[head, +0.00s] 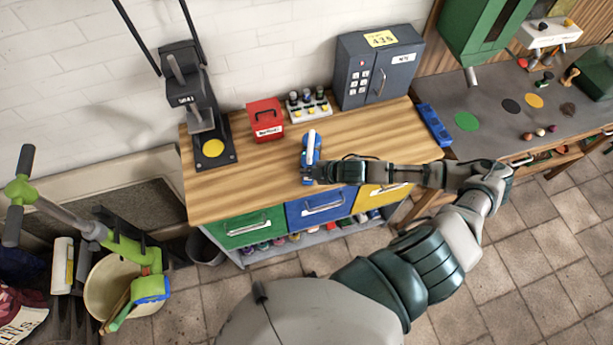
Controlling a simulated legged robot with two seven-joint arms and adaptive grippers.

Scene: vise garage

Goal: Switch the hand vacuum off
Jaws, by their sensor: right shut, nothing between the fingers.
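A blue and white object that looks like the hand vacuum (311,146) lies on the wooden worktop, its long axis pointing away from me. My right gripper (312,173) is shut and empty at the near end of the vacuum, reaching in from the right. It covers part of that end, and I cannot tell whether it touches. The vacuum's switch is too small to make out. My left gripper is not in view.
A red box (265,121), a rack of small bottles (309,107) and a dark grey safe (376,72) stand behind the vacuum. A dark press (194,105) stands at left, a blue bar (434,124) at right. The worktop's (240,187) front left is clear.

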